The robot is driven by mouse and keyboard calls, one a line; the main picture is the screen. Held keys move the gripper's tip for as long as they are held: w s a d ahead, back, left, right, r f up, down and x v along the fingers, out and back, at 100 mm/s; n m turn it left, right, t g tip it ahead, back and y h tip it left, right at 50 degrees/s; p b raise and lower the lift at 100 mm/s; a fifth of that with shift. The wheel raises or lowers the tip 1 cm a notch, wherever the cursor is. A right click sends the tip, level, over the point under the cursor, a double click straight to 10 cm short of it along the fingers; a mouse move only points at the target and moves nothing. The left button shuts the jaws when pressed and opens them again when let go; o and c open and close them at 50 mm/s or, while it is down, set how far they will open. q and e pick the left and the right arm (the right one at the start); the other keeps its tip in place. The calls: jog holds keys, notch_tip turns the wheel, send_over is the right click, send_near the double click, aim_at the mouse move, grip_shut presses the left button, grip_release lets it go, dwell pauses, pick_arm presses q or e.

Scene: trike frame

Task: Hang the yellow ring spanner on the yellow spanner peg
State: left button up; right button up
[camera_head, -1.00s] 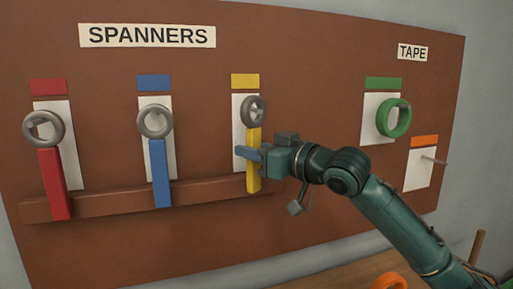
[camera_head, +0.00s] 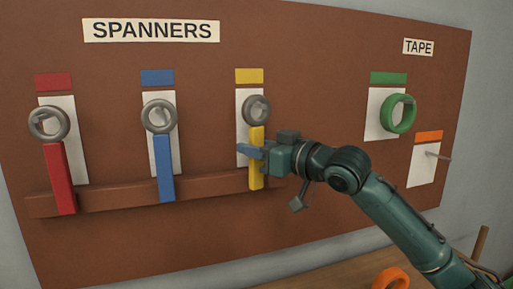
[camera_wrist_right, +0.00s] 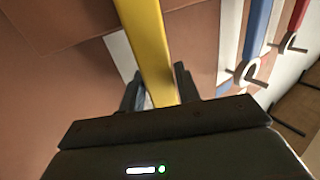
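The yellow ring spanner (camera_head: 256,170) hangs upright, with its yellow handle down and grey ring up, in front of the white panel under the yellow label. My right gripper (camera_head: 257,153) is shut on its handle; the handle runs between both fingers in the right wrist view (camera_wrist_right: 158,88). A grey stub, seemingly the yellow spanner peg (camera_head: 258,108), shows inside the ring's outline. How far the ring sits over it, I cannot tell. My left gripper is not in view.
The blue spanner (camera_head: 165,170) and red spanner (camera_head: 60,180) hang to the left, in front of a brown ledge (camera_head: 110,195). Green tape (camera_head: 399,114) hangs at right, above an empty peg (camera_head: 438,155). An orange ring (camera_head: 390,280) is below.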

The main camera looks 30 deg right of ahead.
jog(key=o, duration=0.4)
jog(key=shift+s, duration=0.1)
jog(key=shift+s+d+f, duration=0.1)
jog(key=shift+s, duration=0.1)
pick_arm(q)
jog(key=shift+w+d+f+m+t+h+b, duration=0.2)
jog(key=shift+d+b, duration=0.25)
jog(key=shift+b, duration=0.7)
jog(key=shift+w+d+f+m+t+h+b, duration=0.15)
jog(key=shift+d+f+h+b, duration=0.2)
jog(key=shift+b, duration=0.75)
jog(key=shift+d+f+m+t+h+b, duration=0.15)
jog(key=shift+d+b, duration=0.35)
jog(key=shift+b, duration=0.65)
pick_arm(e)
jog(key=v, duration=1.2)
jog(key=shift+s+r, duration=0.2)
jog(key=shift+s, duration=0.1)
